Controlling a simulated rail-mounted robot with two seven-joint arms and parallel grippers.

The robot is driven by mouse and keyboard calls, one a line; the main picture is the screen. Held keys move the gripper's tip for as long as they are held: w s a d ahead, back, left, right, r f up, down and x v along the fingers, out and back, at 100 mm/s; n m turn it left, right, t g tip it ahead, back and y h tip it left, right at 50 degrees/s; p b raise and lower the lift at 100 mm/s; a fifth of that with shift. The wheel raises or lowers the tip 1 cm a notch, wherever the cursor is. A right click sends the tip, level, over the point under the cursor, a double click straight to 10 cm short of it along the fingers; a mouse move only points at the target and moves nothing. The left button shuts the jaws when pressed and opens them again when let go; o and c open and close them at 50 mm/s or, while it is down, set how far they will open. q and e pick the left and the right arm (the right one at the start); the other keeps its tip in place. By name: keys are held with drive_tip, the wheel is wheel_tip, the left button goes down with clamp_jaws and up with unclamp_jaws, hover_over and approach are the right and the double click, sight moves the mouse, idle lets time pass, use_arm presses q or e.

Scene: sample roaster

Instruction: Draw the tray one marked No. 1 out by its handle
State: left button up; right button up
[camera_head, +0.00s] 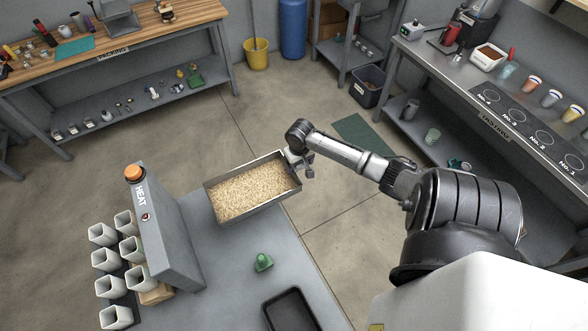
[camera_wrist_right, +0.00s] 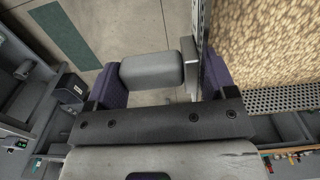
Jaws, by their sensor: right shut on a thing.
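A metal tray (camera_head: 262,207) full of pale grains lies level at the far side of the grey bench, its far right end out past the bench edge. I cannot read any number on it. My right gripper (camera_head: 300,163) is at that right end, shut on the handle. In the right wrist view, the grey rounded handle (camera_wrist_right: 152,68) sits between the purple fingers of the right gripper (camera_wrist_right: 160,85), and the tray's perforated metal wall (camera_wrist_right: 285,97) shows beside them. My left gripper is not in view.
A grey HEAT housing (camera_head: 165,235) with an orange dome stands left of the tray. A green object (camera_head: 263,262) and a dark empty tray (camera_head: 290,312) are on the bench (camera_head: 225,285). Open floor lies beyond the tray.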

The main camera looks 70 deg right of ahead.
drive_tip(key=shift+d, duration=0.1)
idle(0.3)
drive_tip(key=shift+s+d+r+p, duration=0.1)
drive_tip(key=shift+s+d+p, duration=0.2)
drive_tip(key=shift+s, duration=0.05)
drive_tip(key=s+d+p, duration=0.4)
drive_tip(key=s+d, duration=0.5)
drive_tip(key=d, duration=0.2)
drive_tip(key=shift+s+d, duration=0.25)
drive_tip(key=shift+s, duration=0.15)
idle(0.5)
idle(0.4)
